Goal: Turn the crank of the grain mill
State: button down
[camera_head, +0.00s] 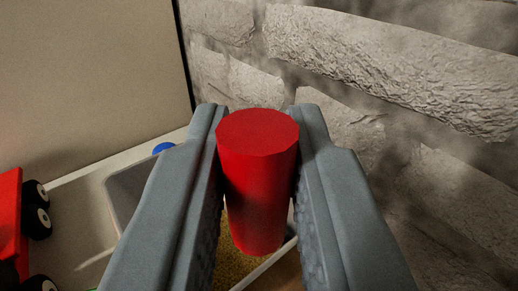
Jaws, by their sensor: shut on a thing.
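My gripper (258,145) reaches up from the bottom of the view with its two grey fingers on either side of a red cylinder (258,175). The fingers are shut on it, touching its left and right sides. The cylinder has a flat top and looks like the crank's handle knob. Its lower end shows between the fingers. The rest of the crank and the mill's body cannot be made out here.
A pale wall or panel (85,80) stands at the left back, and a rough stone wall (400,60) rises close on the right. A light tray (85,205) lies at lower left. A red object with black and white wheels (10,225) and a blue round thing (163,148) are at left.

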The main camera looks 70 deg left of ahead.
jog(key=shift+w+n+g+y, duration=0.15)
jog(key=shift+n+g+y, duration=0.15)
jog(key=shift+n+g, duration=0.3)
jog(key=c, duration=1.4)
grip_release()
notch_tip(320, 180, up, 10)
